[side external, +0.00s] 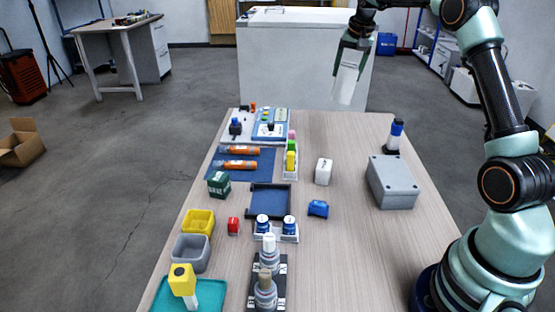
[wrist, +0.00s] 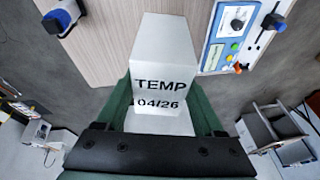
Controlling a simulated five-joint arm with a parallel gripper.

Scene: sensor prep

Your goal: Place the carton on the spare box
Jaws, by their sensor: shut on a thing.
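The white carton (side external: 347,82) is held high above the far part of the table, hanging slightly tilted below my gripper (side external: 353,48).
A blue-capped bottle (side external: 395,135) stands just behind the grey box. A small white block (side external: 324,171) stands left of it, near a blue tray (side external: 269,199) and a blue item (side external: 318,208).

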